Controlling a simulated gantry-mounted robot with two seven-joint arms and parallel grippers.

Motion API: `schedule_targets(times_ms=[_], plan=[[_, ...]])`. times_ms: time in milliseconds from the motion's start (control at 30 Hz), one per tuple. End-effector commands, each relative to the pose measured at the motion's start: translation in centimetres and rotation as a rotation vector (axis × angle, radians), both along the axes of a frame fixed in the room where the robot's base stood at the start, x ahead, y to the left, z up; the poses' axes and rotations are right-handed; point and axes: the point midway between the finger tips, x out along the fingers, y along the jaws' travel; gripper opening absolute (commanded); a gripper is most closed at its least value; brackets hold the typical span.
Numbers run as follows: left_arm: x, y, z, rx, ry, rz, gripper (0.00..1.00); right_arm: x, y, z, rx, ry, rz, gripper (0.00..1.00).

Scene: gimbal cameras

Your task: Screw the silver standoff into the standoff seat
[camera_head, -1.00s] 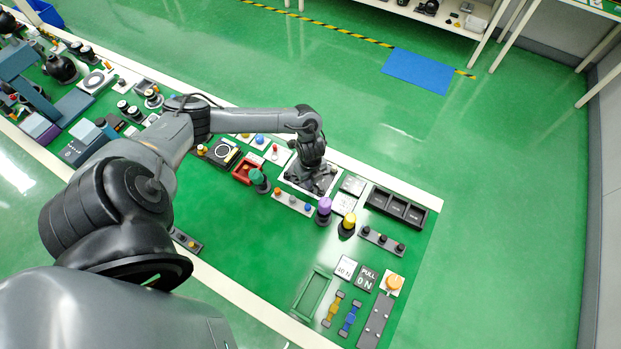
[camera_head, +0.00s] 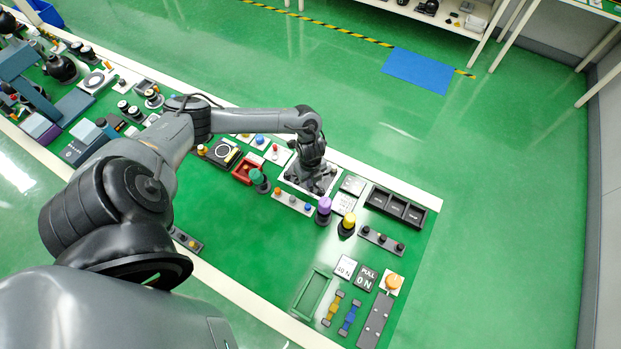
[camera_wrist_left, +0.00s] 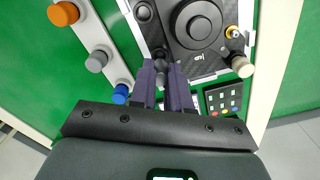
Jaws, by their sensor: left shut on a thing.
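My left gripper (camera_head: 314,190) is over the white-edged panel at the far side of the green bench. In the left wrist view its purple-grey fingers (camera_wrist_left: 161,72) point down at the panel's near left corner, beside a large black round dial (camera_wrist_left: 198,24). The fingers are closed around a small grey piece, seemingly the silver standoff (camera_wrist_left: 160,66), mostly hidden between them. The standoff seat cannot be made out; the fingers cover the spot below. My right gripper is in neither view.
A strip with orange, grey and blue knobs (camera_wrist_left: 98,60) lies close left of the fingers. A beige knob (camera_wrist_left: 243,67) and a dark keypad (camera_wrist_left: 223,102) are to the right. Purple (camera_head: 323,205) and yellow (camera_head: 348,220) knobs stand nearby.

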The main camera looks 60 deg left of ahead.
Motion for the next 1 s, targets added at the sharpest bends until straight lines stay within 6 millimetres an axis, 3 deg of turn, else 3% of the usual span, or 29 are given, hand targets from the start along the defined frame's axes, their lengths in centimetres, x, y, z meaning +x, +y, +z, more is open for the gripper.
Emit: schedule_targets(times_ms=[1000], plan=[[-0.01, 0.00, 0.09, 0.000, 0.000, 0.000, 0.00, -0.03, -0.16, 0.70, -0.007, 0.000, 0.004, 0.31]])
